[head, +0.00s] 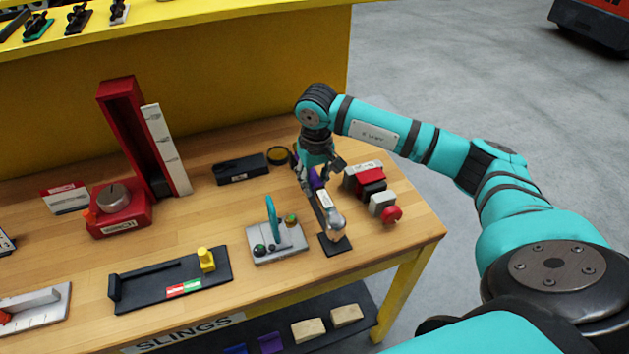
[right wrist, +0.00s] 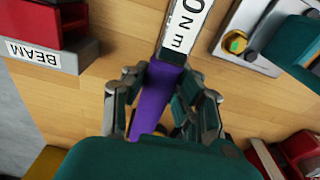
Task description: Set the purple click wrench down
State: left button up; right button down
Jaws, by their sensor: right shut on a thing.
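The purple click wrench (head: 317,181) is in my right gripper (head: 318,168), over the right part of the wooden bench. Its head end points toward the bench's front edge, at a black pad (head: 335,245); I cannot tell whether it touches the pad. My left gripper is not in view.
A red and grey device (head: 370,182) marked BEAM in the wrist view stands right of the wrench. A grey plate with a teal handle (head: 275,240) stands left of it. A black case (head: 241,169) lies behind. A black tray (head: 170,280) and a red stand (head: 122,125) are farther left.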

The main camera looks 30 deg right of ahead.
aim_at(316, 181)
jog(key=shift+f+b, duration=1.05)
jog(key=shift+f, duration=0.05)
jog(key=c, duration=1)
grip_release()
jog(key=r, duration=0.8)
jog(key=s+r, duration=0.1)
jog(key=r, duration=0.3)
jog(key=shift+a, duration=0.15)
